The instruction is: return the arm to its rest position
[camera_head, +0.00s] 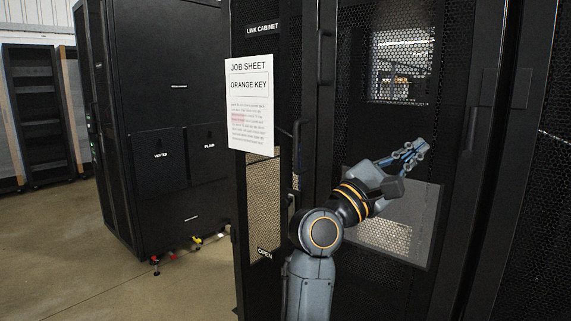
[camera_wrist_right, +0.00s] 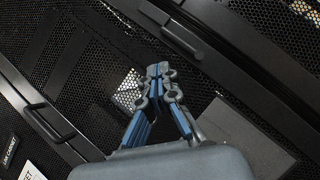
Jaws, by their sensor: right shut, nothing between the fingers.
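My right gripper (camera_head: 414,150) is raised in front of the black mesh cabinet door. It also shows in the right wrist view (camera_wrist_right: 158,72), where its fingertips are together with nothing between them. My right arm (camera_head: 322,230) comes up from the bottom of the head view and bends to the right toward the door. I cannot tell how far the fingertips are from the mesh. My left gripper is not in view.
The link cabinet (camera_head: 275,70) has a job sheet (camera_head: 250,105) reading "ORANGE KEY" and dark door handles (camera_head: 302,145). Another black rack (camera_head: 165,120) stands to the left, with small coloured items (camera_head: 196,240) at its base. Open floor (camera_head: 60,250) lies at lower left.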

